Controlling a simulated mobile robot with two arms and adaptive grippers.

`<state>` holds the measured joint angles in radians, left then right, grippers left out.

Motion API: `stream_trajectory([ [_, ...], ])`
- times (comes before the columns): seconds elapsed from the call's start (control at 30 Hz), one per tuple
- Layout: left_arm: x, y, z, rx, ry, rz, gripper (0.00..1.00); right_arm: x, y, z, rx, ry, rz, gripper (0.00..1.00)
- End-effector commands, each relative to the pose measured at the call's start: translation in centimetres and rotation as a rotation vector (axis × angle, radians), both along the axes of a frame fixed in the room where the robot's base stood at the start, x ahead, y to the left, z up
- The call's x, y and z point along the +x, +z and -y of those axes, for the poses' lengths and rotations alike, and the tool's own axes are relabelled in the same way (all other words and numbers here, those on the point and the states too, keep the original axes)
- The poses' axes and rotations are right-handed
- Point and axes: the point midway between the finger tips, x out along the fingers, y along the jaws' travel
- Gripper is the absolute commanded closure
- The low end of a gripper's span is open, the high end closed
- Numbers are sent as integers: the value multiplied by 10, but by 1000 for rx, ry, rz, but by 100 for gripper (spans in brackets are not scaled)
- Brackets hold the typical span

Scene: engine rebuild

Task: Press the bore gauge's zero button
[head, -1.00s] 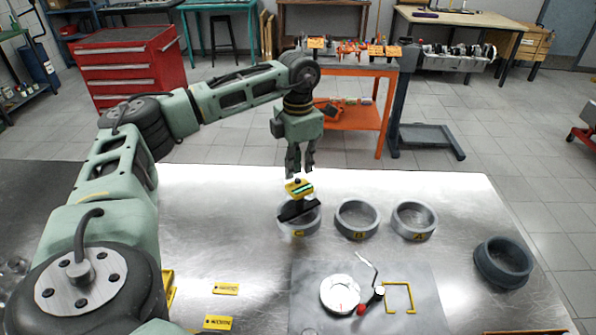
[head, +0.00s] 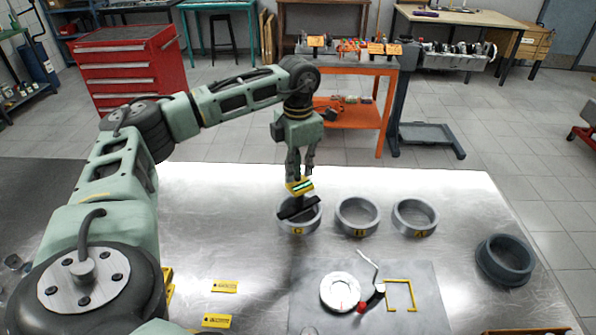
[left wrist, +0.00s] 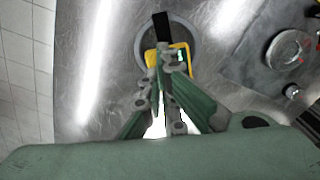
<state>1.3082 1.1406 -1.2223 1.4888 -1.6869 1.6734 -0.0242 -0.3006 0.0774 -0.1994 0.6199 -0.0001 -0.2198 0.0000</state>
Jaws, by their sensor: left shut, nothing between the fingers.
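The bore gauge (head: 299,187) is a yellow-framed unit with a green display and a dark body, standing tilted in the grey ring marked C (head: 300,226). It also shows in the left wrist view (left wrist: 182,57), in front of the fingers, with its dark bar over the ring. My left gripper (head: 300,174) points down right over the top of the gauge, fingers together and empty. The fingertips overlap the gauge's top edge in both views; I cannot tell whether they touch. The zero button is not distinguishable, as the fingers cover the top. My right gripper is out of view.
Rings B (head: 357,217) and A (head: 414,218) stand right of ring C on the metal table. A darker ring (head: 505,260) sits farther right.

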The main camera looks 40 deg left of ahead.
Motion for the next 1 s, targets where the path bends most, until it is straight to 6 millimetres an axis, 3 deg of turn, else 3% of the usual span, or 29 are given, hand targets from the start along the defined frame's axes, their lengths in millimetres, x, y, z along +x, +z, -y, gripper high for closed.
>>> stream_trajectory([
  [0.6,1,53,0,0,0,3,100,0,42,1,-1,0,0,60],
  [1.0,1,53,0,0,0,3,100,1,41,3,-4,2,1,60],
])
